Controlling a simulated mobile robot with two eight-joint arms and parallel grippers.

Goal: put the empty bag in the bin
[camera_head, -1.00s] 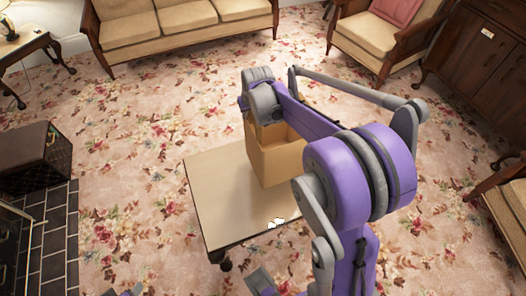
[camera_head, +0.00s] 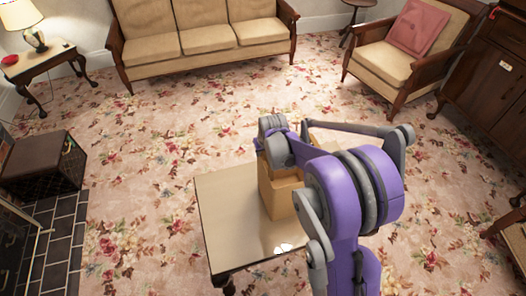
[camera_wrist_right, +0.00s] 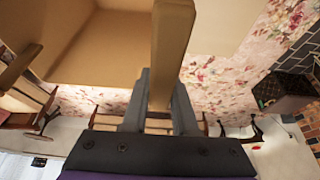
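The tan, open-topped bag (camera_head: 279,195) is over the small table (camera_head: 227,220), partly behind my right arm. I cannot tell whether its base touches the tabletop. In the right wrist view, its open inside (camera_wrist_right: 100,48) shows at the upper left, and the visible part is empty. One wall of the bag stands between the grey fingers of my right gripper (camera_wrist_right: 162,105), which close against it. In the head view, my right gripper is mostly hidden behind its own arm. My left gripper is out of view. I cannot make out a bin.
A dark box (camera_head: 45,163) stands on the left by the hearth tiles (camera_head: 55,240). A sofa (camera_head: 205,38) is at the back, an armchair (camera_head: 400,58) at the back right. Open flowered carpet (camera_head: 150,165) lies between them and the table.

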